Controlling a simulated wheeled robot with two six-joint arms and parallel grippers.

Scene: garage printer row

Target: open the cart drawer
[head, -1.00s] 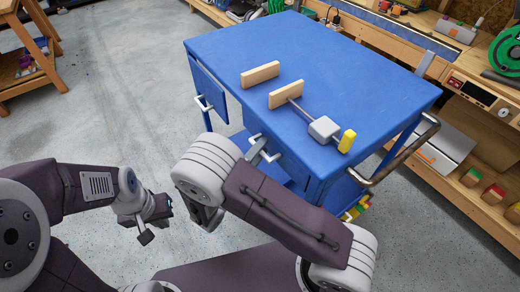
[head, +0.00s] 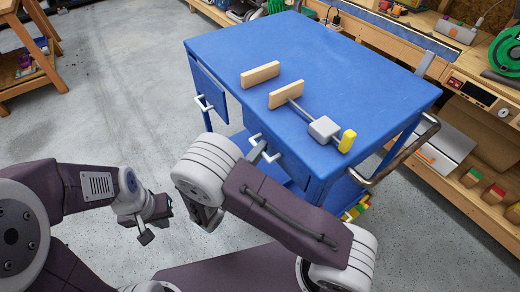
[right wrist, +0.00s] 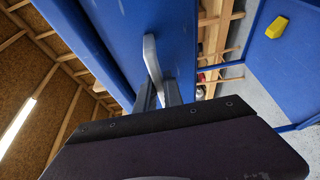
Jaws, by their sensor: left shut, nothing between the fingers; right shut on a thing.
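The blue cart (head: 330,75) stands in front of me. Its drawer handle (head: 254,139) is a pale bar on the near side, partly hidden by my right arm. My right gripper (head: 266,155) is at this handle. In the right wrist view the fingers (right wrist: 157,95) are shut on the pale handle (right wrist: 151,58), which runs up along a blue drawer front (right wrist: 174,30). Whether the drawer stands out from the cart is hard to tell. My left gripper (head: 150,225) is shut and empty over the floor, left of the cart and apart from it.
On the cart top lie two wooden blocks (head: 260,75), a grey clamp-like tool (head: 323,129) and a yellow piece (head: 347,140). Another handle (head: 203,103) is on a blue panel at the cart's left. Shelving lines the right.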

